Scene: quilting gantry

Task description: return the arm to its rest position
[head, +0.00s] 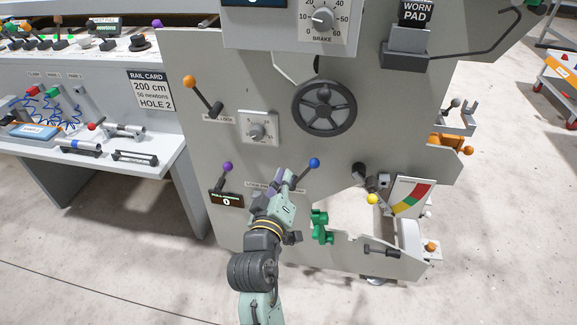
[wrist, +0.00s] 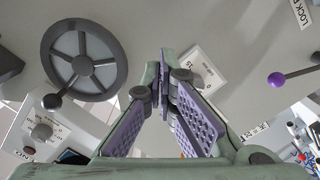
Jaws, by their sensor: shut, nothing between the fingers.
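My gripper (head: 287,183) is in front of the grey machine panel (head: 243,60) in the head view, beside the lever with the blue knob (head: 314,162). Its purple-padded fingers meet at the tips in the wrist view (wrist: 164,72), with nothing between them. The arm reaches up from the bottom of the head view. Whether the fingers touch the blue-knobbed lever cannot be told.
A black handwheel (head: 324,107) is above my gripper, and a purple-knobbed lever (head: 226,168) is to its left. A green bracket (head: 321,228) and a yellow-knobbed lever (head: 372,198) are to its right. A workbench (head: 150,170) stands at left. Floor (head: 120,280) is clear at lower left.

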